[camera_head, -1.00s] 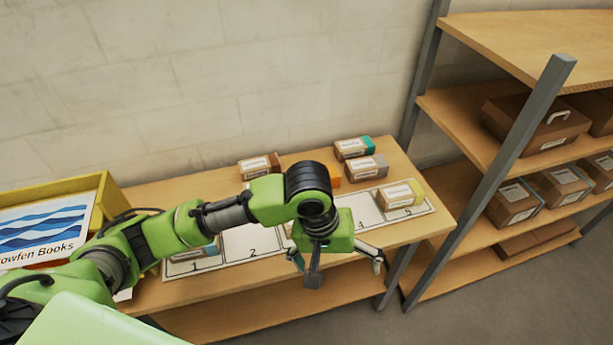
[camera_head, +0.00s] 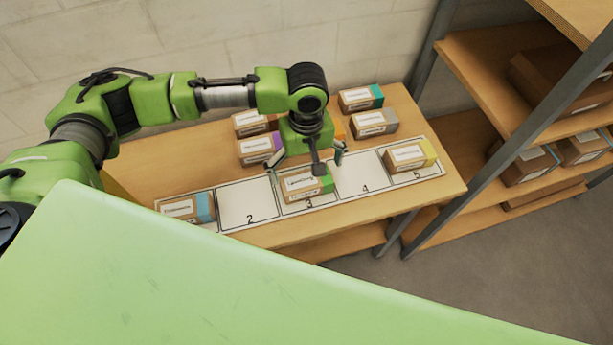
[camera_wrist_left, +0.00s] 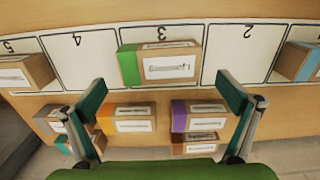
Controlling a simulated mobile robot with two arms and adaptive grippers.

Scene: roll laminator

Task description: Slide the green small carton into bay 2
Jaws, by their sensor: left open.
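The green small carton (camera_head: 300,187), brown with a green end and a white label, lies in bay 3 of the numbered strip. It also shows in the left wrist view (camera_wrist_left: 170,64), at top centre. Bay 2 (camera_head: 247,204) is empty, just left of the carton in the head view; in the wrist view bay 2 (camera_wrist_left: 236,52) is right of it. My left gripper (camera_head: 304,164) is open and empty over bay 3, its fingers spread wider than the carton. In the wrist view the fingertips (camera_wrist_left: 161,93) stand apart from the carton. My right gripper is out of view.
A blue-ended carton (camera_head: 188,207) lies in bay 1 and a yellow-ended carton (camera_head: 410,157) in bay 5. Bay 4 (camera_head: 362,174) is empty. Several cartons, including a purple-ended one (camera_head: 257,150), stand behind the strip. A shelf rack (camera_head: 470,150) stands at the right.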

